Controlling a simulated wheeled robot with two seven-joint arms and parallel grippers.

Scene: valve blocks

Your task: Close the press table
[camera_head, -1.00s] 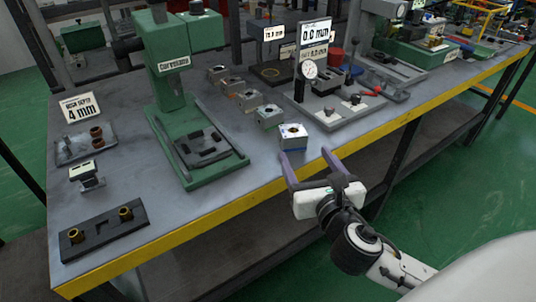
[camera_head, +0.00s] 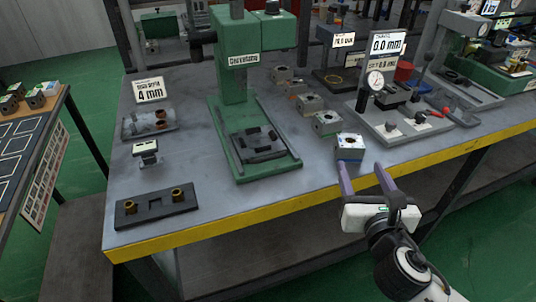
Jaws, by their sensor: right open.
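The green press (camera_head: 239,55) stands upright on the long grey workbench (camera_head: 190,155). Its press table, a dark plate (camera_head: 258,145) on the green base, lies below the press head. My right gripper (camera_head: 361,179) is open at the yellow front edge of the bench. A grey-blue valve block (camera_head: 349,147) stands just beyond its fingertips; I cannot tell whether they touch it. The gripper is to the right of the press and nearer to me. My left gripper is out of view.
Several valve blocks (camera_head: 310,104) stand in a row right of the press. A dial gauge stand (camera_head: 375,85) is farther right. A dark fixture with brass bushings (camera_head: 156,206) lies at the front left. Another table (camera_head: 58,110) stands at the far left.

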